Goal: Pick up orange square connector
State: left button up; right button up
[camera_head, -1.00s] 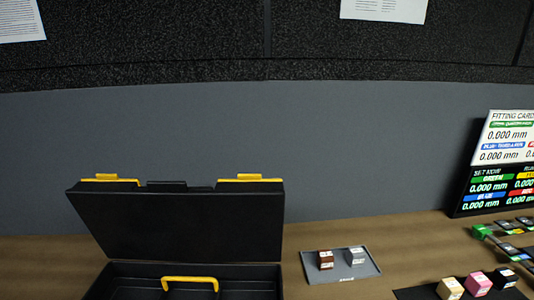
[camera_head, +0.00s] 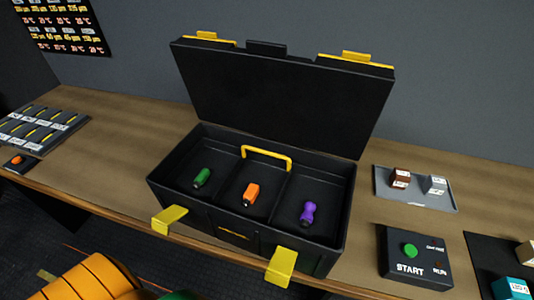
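An orange square connector (camera_head: 251,194) with a dark tip lies in the middle compartment of the open black toolbox (camera_head: 170,184). A green connector (camera_head: 202,177) lies in the left compartment and a purple rounded connector (camera_head: 308,213) in the right one. The yellow handle (camera_head: 267,154) arches over the back of the middle compartment. Neither of my grippers is in view.
A START box (camera_head: 414,257) with a green button stands right of the toolbox. Behind it a grey tray (camera_head: 438,198) holds a brown and a grey block. A dark rack (camera_head: 40,126) and a small orange-button box (camera_head: 19,163) are at left. The wooden table (camera_head: 115,135) is clear between.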

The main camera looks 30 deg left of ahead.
aim_at(249, 196)
jog(key=j+u, duration=0.1)
jog(key=u, duration=0.35)
jog(key=i+j+u, duration=0.1)
jog(key=u, duration=0.4)
